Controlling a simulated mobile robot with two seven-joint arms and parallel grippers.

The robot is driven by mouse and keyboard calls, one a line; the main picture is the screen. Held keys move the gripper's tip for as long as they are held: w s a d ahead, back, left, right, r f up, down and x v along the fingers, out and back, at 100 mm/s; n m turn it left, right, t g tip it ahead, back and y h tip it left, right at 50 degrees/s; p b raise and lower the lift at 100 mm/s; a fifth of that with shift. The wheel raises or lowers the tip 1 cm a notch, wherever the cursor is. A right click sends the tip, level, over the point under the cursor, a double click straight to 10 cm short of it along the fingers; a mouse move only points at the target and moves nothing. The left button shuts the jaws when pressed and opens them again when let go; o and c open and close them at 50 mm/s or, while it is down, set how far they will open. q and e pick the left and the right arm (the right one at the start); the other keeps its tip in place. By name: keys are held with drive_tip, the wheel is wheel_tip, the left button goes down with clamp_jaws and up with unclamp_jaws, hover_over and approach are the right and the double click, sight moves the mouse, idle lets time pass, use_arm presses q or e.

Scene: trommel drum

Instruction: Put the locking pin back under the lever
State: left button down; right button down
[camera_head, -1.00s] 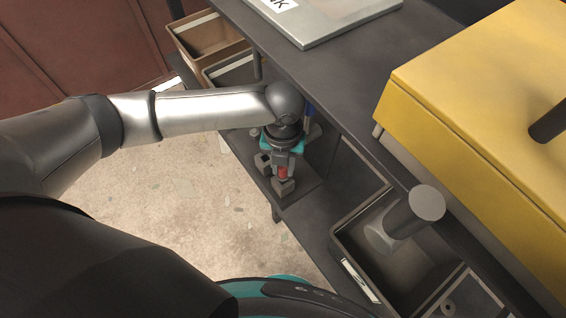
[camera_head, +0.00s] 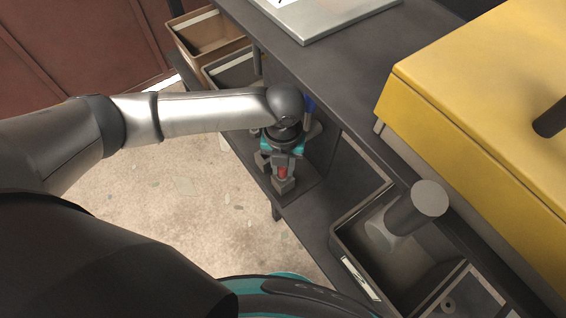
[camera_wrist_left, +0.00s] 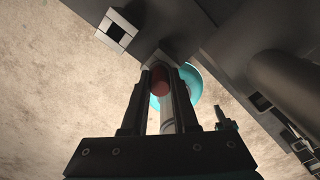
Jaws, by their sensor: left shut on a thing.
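My left gripper (camera_head: 284,169) is low beside the lower shelf, under the dark tabletop's edge. It is shut on a red piece (camera_head: 282,173), which I take for the locking pin. In the left wrist view the red piece (camera_wrist_left: 160,82) sits between the two dark fingers, with a pale shaft and a teal ring behind it. Two grey blocks are close by: one (camera_head: 284,187) just below the fingertips, the other (camera_head: 262,159) to the left, with a square hole in the left wrist view (camera_wrist_left: 115,31). I cannot make out the lever. My right gripper is out of view.
A dark bin (camera_head: 350,262) with a thick grey cylinder (camera_head: 415,208) above it stands right of the gripper. A yellow housing (camera_head: 480,95) is at the right. Brown (camera_head: 205,38) and grey bins stand behind my left arm. Open speckled floor (camera_head: 190,215) lies left of the shelf.

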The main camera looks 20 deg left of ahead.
use_arm(q)
drive_tip(key=shift+f, duration=0.1)
drive_tip(key=c, duration=0.6)
unclamp_jaws()
